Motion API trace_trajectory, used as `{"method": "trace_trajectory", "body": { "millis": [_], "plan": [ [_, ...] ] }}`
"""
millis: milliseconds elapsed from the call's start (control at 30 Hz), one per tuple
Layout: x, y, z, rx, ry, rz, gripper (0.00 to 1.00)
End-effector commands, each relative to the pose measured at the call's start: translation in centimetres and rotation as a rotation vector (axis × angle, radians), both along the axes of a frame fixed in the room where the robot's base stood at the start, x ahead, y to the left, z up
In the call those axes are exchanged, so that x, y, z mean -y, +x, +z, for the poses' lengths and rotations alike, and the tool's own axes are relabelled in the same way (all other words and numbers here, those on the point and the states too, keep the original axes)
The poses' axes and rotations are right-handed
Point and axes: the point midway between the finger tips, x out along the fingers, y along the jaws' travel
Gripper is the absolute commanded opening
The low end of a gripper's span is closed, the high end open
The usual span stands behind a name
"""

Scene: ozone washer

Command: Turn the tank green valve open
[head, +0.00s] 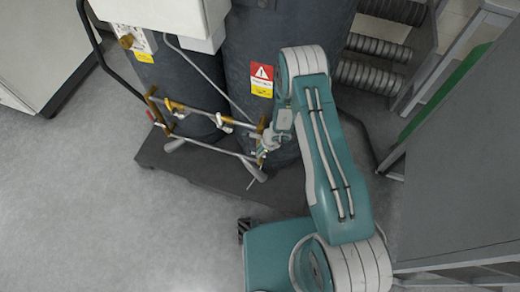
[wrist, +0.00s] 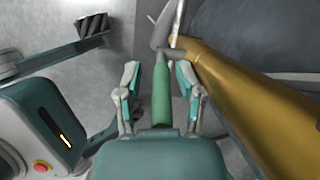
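The green valve handle (wrist: 162,98) shows in the wrist view, between the two fingers of my gripper (wrist: 161,92). The fingers stand apart, with a visible gap on each side of the handle, so my gripper is open around it. A grey metal valve part (wrist: 166,32) lies beyond the handle, beside a thick brass pipe (wrist: 245,95). In the head view my gripper (head: 266,148) is at the right end of the brass piping, in front of the dark tank (head: 240,60). The handle cannot be made out clearly there.
A second dark tank (head: 185,78) stands to the left, with brass piping (head: 195,112) across the front. Both stand on a dark base (head: 205,180). A grey cabinet (head: 460,150) is at the right. The floor (head: 70,210) at the left is clear.

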Motion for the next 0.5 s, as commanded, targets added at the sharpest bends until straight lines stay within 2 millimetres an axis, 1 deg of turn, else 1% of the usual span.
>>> {"method": "trace_trajectory", "body": {
  "millis": [33,133,233,500],
  "plan": [
    [0.0,0.4,0.2,0.007,0.002,-0.002,0.6],
    [0.1,0.4,0.4,0.008,0.002,-0.003,0.6],
    [0.4,0.3,1.2,0.009,0.002,-0.004,0.6],
    [1.7,-0.4,5.0,0.007,0.0,-0.002,0.6]
  ]
}}
